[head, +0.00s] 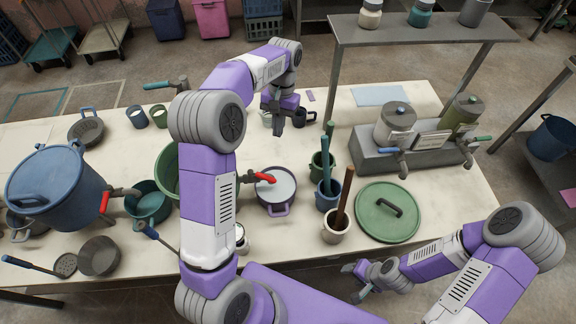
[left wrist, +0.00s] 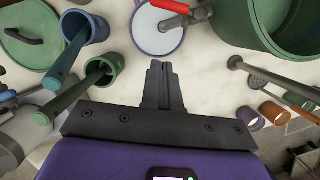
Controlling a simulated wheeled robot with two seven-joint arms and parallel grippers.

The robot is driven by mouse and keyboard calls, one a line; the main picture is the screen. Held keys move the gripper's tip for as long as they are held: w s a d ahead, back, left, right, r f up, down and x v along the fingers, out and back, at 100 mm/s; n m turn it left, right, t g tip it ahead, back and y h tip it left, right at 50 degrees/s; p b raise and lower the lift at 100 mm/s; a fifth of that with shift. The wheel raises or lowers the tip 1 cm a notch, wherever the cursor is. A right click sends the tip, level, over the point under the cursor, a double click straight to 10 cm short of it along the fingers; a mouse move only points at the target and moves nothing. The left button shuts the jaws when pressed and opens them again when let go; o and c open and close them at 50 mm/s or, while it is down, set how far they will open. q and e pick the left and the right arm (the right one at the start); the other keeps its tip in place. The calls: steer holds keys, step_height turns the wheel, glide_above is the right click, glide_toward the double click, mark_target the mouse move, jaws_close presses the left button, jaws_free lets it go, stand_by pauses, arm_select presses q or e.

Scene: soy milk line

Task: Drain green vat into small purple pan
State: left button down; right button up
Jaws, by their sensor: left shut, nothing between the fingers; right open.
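The green vat (head: 168,172) stands left of centre, largely hidden behind my left arm; its wall also shows in the left wrist view (left wrist: 282,28). Its tap, with a red handle (head: 265,177), reaches right over the rim of the small purple pan (head: 277,208). The pan holds a white surface that looks like liquid; it also shows in the left wrist view (left wrist: 160,48). I cannot make out a stream. My left gripper (head: 277,122) is shut and empty, beyond the pan; its closed fingers also show in the left wrist view (left wrist: 163,66). My right gripper (head: 352,278) is open and empty at the front edge.
A green lid (head: 375,220) lies right of the pan. Several cups with long handles, including a blue cup (head: 326,200), stand between them. A lidded blue vat (head: 60,195) with a teal pan (head: 150,207) beside it stands at left. A grey dispenser (head: 375,160) stands at right.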

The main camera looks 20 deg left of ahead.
mark_target(262, 176)
arm_select(q)
steer(key=shift+m, duration=0.3)
steer(key=s+f+b, duration=0.1)
steer(key=s+f, duration=0.1)
steer(key=f, duration=0.1)
steer(key=s+f+b, duration=0.1)
steer(key=s+f, duration=0.1)
steer(key=f, duration=0.1)
steer(key=s+f+b, duration=0.1)
steer(key=f, duration=0.2)
steer(key=shift+s+f, duration=0.35)
steer(key=shift+s, duration=0.05)
steer(key=shift+s+f, duration=0.1)
steer(key=shift+s, duration=0.3)
arm_select(e)
step_height(262, 176, down, 3)
steer(key=shift+f, duration=0.15)
